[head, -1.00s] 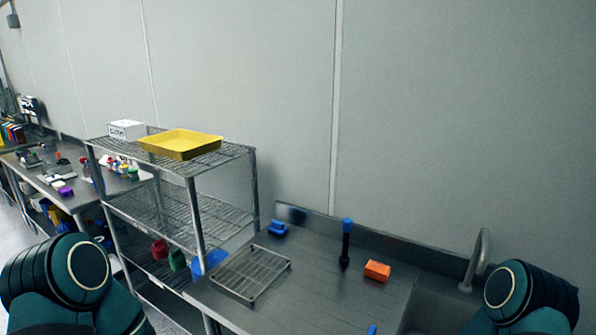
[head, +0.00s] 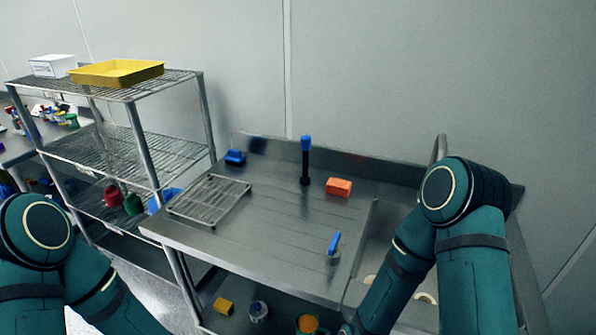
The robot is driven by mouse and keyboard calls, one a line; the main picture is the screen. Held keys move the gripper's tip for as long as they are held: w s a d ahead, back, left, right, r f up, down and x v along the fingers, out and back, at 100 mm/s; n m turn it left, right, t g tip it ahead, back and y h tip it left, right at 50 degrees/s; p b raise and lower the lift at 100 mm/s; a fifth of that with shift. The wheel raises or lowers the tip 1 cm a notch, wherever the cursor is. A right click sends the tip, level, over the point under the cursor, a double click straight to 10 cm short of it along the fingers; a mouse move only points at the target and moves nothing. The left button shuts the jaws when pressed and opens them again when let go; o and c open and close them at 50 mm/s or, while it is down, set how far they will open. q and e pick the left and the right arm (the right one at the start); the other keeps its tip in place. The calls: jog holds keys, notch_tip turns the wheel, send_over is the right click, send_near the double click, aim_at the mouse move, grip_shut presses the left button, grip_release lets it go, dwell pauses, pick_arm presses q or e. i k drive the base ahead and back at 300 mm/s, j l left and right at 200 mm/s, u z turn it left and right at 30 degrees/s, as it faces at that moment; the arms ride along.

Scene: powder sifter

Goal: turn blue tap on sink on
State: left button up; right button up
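The blue tap (head: 334,243) is a small blue lever on a metal base, on the steel counter at the front left corner of the sink (head: 385,225). The lever stands tilted upward. The curved metal spout (head: 440,148) rises behind the sink, partly hidden by my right arm. My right arm reaches down across the sink, to the right of the blue tap and apart from it. Its gripper is below the picture. My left arm is at the lower left, and its gripper is out of view too.
On the counter are a wire rack (head: 210,200), a blue-topped black brush (head: 305,160), an orange block (head: 339,187) and a blue item (head: 235,157). A wire shelf (head: 130,90) with a yellow tray (head: 117,73) stands left. Several items sit beneath the counter.

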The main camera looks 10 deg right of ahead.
aim_at(334, 248)
jog(key=j, duration=0.3)
jog(key=i+j, duration=0.1)
jog(key=j, duration=0.2)
jog(key=j+z, duration=0.1)
jog(key=z, duration=0.25)
jog(key=j+z, duration=0.15)
jog(key=z, duration=0.25)
jog(key=j+z, duration=0.15)
jog(key=z, duration=0.2)
